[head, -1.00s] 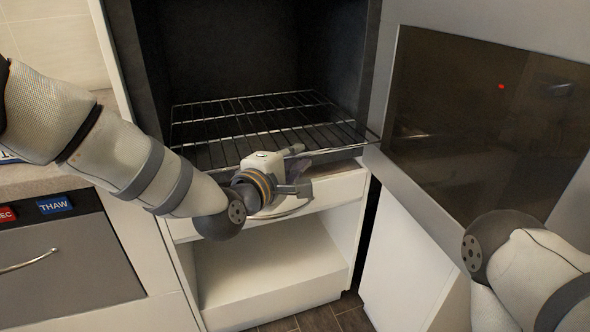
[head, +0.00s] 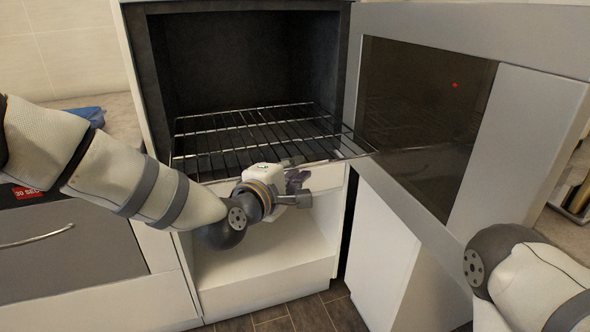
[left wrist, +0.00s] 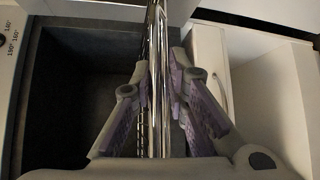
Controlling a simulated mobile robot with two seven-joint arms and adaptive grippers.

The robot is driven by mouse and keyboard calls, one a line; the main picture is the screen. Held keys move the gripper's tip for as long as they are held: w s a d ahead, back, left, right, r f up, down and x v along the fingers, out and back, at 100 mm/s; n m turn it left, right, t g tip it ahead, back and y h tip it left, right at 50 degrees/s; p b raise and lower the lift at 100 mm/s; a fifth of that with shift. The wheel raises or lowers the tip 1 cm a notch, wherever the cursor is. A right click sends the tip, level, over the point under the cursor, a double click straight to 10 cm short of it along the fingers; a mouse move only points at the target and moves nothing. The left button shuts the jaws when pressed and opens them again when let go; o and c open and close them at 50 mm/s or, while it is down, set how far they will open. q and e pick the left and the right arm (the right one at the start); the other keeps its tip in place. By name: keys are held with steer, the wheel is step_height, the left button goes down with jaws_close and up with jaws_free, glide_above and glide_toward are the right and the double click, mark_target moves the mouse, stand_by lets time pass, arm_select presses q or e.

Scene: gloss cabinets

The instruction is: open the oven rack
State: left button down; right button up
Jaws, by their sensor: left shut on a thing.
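The oven rack (head: 240,137) is a wire grid inside the dark open oven (head: 240,70). Its front edge reaches out past the oven opening. My left gripper (head: 293,178) is at this front edge. In the left wrist view, the gripper (left wrist: 160,88) has its purple-padded fingers on both sides of the rack's shiny front bars (left wrist: 157,40), shut on them. The gripper body hides part of the rack's front in the head view. My right arm comes in at the lower right, but its gripper does not show.
The oven door (head: 425,130) stands open at the right, near the rack's right front corner. Below the oven is an open white compartment (head: 265,275). A counter (head: 120,115) and a grey appliance front (head: 70,250) are at the left.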

arm_select(q)
steer(key=shift+w+r, duration=0.15)
steer(key=shift+r, duration=0.7)
steer(key=c, duration=1.7)
jaws_free()
steer(key=shift+d+f, duration=0.1)
steer(key=shift+s+f, duration=0.25)
steer(key=shift+f, duration=0.2)
steer(key=v, duration=1.2)
steer(key=shift+f, duration=0.1)
